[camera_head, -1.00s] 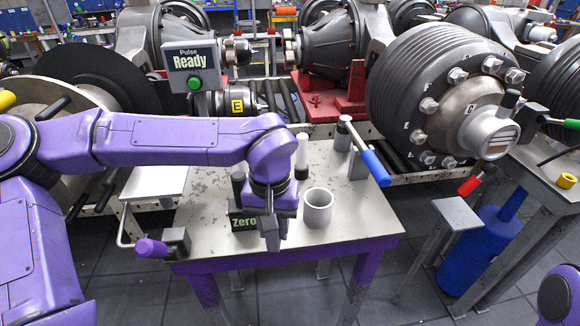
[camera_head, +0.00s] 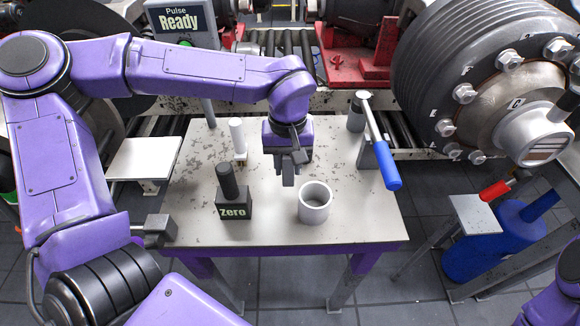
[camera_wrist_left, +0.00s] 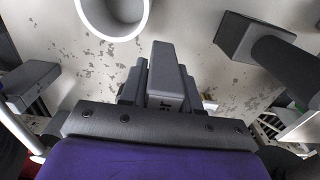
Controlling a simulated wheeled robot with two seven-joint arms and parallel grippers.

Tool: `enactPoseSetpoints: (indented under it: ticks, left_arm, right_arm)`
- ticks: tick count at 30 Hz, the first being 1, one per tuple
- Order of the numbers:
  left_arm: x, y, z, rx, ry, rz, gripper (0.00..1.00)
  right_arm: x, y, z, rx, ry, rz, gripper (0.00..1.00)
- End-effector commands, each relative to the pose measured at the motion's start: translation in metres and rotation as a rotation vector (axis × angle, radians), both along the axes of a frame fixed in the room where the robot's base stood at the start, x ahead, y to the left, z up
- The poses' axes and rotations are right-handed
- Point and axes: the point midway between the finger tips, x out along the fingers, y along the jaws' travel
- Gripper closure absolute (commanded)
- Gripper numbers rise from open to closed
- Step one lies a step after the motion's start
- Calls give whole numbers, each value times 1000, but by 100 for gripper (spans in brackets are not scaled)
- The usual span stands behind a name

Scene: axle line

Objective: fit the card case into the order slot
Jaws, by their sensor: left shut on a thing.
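My left gripper (camera_head: 287,160) points down over the back middle of the metal table (camera_head: 370,220), behind the white cup. It is shut on a slim grey block, which I take to be the card case (camera_head: 288,176). In the left wrist view, the card case (camera_wrist_left: 166,75) stands between the fingers, with partly hidden lettering ending in "er". It appears clear of the cup; I cannot tell its height above the table. I cannot make out an order slot in either view. My right gripper is out of view.
The white cup (camera_head: 314,203) stands in front of the gripper. A black "Zero" block (camera_head: 234,204) with an upright peg is front left. A white peg (camera_head: 238,140) stands at left. A blue-handled lever (camera_head: 380,150) is at right. The table's front right is clear.

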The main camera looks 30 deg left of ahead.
Motion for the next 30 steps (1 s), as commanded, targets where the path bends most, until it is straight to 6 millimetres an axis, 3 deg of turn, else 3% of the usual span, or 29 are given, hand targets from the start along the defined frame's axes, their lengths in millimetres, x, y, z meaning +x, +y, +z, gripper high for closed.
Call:
enactPoseSetpoints:
  ticks: [8, 13, 24, 25, 26, 27, 30]
  left_arm:
    - [23, 6, -29, 1, 1, 0, 99]
    - [23, 6, -58, 0, 1, -2, 99]
    - [24, 6, -63, 0, -2, 0, 99]
    - [24, 6, -63, 0, -2, 0, 59]
    - [24, 6, -63, -1, -3, 0, 49]
    - [24, 6, -63, -1, -3, 0, 43]
    - [24, 6, -63, -1, -3, -1, 43]
  right_arm:
    - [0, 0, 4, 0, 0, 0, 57]
    - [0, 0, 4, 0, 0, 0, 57]
    - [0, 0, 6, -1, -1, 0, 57]
    - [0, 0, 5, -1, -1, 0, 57]
    - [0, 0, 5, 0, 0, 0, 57]
    - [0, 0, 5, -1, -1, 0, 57]
    - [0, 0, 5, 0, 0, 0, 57]
